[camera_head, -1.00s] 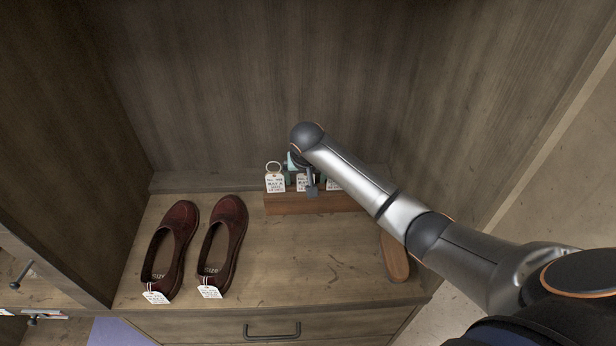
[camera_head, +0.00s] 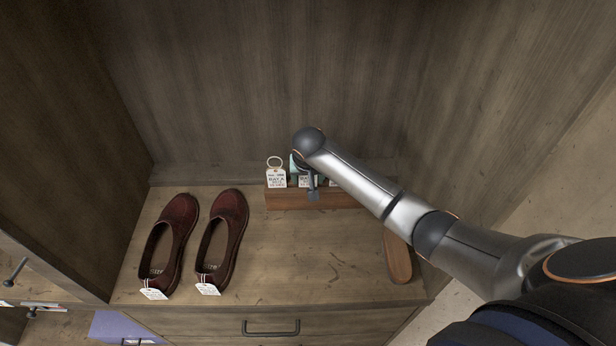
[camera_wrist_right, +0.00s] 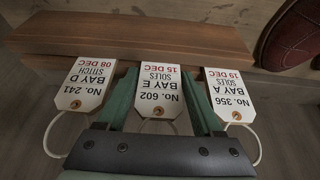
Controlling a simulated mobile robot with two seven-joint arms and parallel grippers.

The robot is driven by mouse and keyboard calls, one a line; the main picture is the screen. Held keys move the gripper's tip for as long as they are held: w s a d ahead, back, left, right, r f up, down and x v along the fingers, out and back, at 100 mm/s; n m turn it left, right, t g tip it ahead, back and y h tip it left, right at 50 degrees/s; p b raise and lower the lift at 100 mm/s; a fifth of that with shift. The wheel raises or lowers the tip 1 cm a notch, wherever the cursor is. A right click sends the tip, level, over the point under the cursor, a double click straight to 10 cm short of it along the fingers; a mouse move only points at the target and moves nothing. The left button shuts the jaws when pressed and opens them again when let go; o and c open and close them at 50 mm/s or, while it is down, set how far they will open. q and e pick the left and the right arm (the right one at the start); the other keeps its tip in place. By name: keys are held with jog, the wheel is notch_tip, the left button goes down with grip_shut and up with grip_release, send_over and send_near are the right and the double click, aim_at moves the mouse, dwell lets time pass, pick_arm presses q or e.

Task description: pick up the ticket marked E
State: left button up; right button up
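The ticket marked Bay E (camera_wrist_right: 157,88), No. 602, is a white tag with a ring, in the middle of the wooden rack (camera_wrist_right: 130,38) in the right wrist view. The Bay D ticket (camera_wrist_right: 88,82) is to its left and the Bay A ticket (camera_wrist_right: 229,92) to its right. My right gripper (camera_wrist_right: 158,76) is open, one green finger on each side of ticket E; I cannot tell whether they touch it. In the head view my right arm mostly hides this gripper and the ticket at the rack (camera_head: 300,200). My left gripper is not in view.
Two dark red shoes (camera_head: 170,243) (camera_head: 223,240) with tags stand left on the shelf. A brown wooden piece (camera_head: 398,257) lies on the right. The back wall is close behind the rack. The shelf in front of the rack is clear.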

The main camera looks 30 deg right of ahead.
jog(key=c, duration=0.9)
jog(key=shift+r, duration=0.1)
